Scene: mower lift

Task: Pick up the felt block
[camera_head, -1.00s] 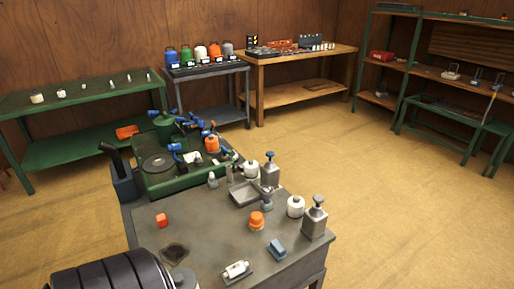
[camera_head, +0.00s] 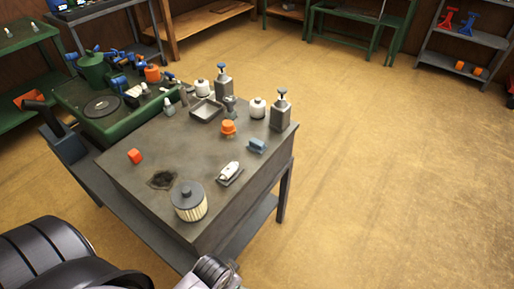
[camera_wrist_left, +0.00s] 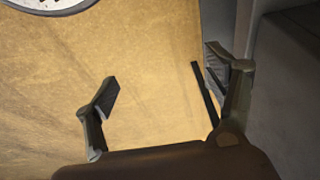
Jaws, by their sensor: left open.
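A small blue block (camera_head: 257,146) with a greyish lower part lies near the right edge of the grey workbench (camera_head: 130,185). It may be the felt block; its material is too small to tell. A small orange-red block (camera_head: 135,157) sits at the bench's left side. In the left wrist view my left gripper (camera_wrist_left: 162,76) is open and empty, its fingers apart above tan floor. No block is between or near its fingers there. My right gripper cannot be made out in either view.
On the bench stand a ribbed filter canister (camera_head: 188,204), an orange-capped jar (camera_head: 228,128), a white part on a small plate (camera_head: 230,173), a metal tray (camera_head: 193,115) and pump bottles (camera_head: 280,112). A dark stain (camera_head: 162,180) marks the top. Floor right of the bench is clear.

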